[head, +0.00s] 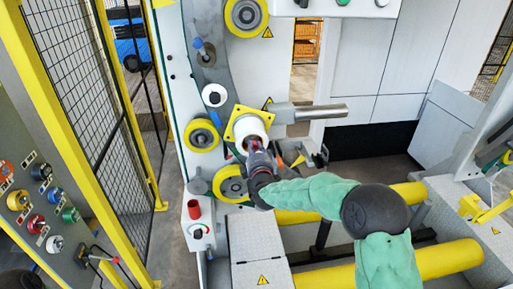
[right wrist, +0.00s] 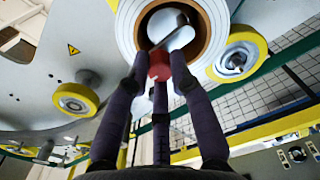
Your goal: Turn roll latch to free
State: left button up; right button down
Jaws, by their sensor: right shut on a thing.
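The white roll (head: 246,127) sits in front of a yellow square plate (head: 236,112) on the machine. In the right wrist view the roll (right wrist: 133,28) shows its end, with a brown core (right wrist: 203,30) around a pale hub. The roll latch is a thin metal bar (right wrist: 172,29) across the hub with a red knob (right wrist: 160,66) at its lower end. My right gripper (head: 255,150) reaches the roll's front. Its three dark fingers (right wrist: 163,62) are shut around the red knob, which shows between their tips. My left gripper is not in view.
Yellow-rimmed rollers (head: 202,135) surround the roll. A metal bar (head: 310,113) sticks out to its right. A control panel (head: 38,205) and a mesh fence (head: 80,80) are at left; yellow rollers (head: 445,259) lie at lower right.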

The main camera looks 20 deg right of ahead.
jog(key=shift+a+r, duration=0.15)
dwell(0.4)
jog(key=c, duration=1.1)
grip_release()
jog(key=shift+w, duration=0.1)
jog(key=shift+a, duration=0.1)
jog(key=v, duration=1.2)
